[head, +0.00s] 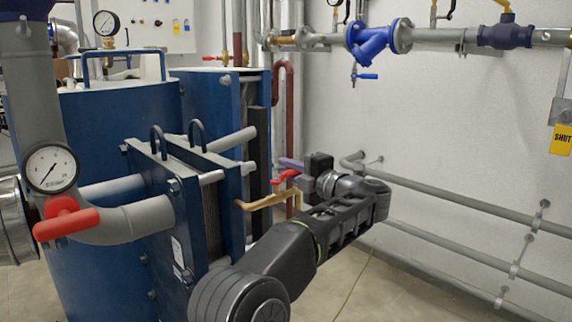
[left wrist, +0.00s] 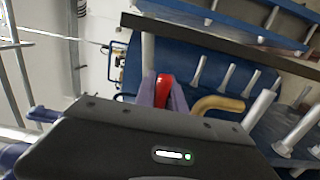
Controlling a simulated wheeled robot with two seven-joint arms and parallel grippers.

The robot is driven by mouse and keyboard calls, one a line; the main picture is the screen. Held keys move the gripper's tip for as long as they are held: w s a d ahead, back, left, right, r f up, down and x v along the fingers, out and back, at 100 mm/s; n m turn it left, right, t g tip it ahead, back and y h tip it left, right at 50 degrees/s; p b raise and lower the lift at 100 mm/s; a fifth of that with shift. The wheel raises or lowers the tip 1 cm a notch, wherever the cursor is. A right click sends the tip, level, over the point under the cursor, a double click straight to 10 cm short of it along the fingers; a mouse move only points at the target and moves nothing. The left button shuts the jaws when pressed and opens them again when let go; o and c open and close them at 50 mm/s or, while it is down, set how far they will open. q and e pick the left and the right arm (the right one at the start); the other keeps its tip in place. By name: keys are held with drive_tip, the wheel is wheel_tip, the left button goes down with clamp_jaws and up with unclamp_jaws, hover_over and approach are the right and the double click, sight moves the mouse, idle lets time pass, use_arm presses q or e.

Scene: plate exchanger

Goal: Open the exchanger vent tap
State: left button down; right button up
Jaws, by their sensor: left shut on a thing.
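The vent tap has a small red handle (head: 285,177) above a brass-coloured bent spout (head: 268,201), at the right side of the blue plate exchanger (head: 222,175). My left gripper (head: 291,169) has purple fingers and is at this handle. In the left wrist view, the red handle (left wrist: 166,90) lies between the two fingers (left wrist: 163,92), and the gripper is shut on it. The brass spout (left wrist: 218,104) shows just right of the fingers there. The tap body is mostly hidden by the gripper, and I cannot tell the handle's exact angle. My right gripper is not in view.
A larger red-handled valve (head: 66,219) and a round gauge (head: 51,169) are at the left. A brown vertical pipe (head: 290,110) stands behind the gripper. Grey pipes (head: 470,205) run low along the right wall. The floor at right is mostly clear.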

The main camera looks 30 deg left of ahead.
sight(299, 173)
use_arm(q)
drive_tip(key=shift+a+f+n+g, duration=0.2)
drive_tip(key=shift+n+g, duration=0.1)
drive_tip(key=shift+g, duration=0.2)
drive_tip(key=c, duration=1.4)
unclamp_jaws()
drive_tip(key=shift+r, duration=0.15)
drive_tip(key=shift+d, duration=0.1)
drive_tip(key=p+v, duration=0.1)
drive_tip(key=v, duration=0.6)
drive_tip(key=shift+s+d, duration=0.2)
drive_tip(key=shift+d, duration=0.1)
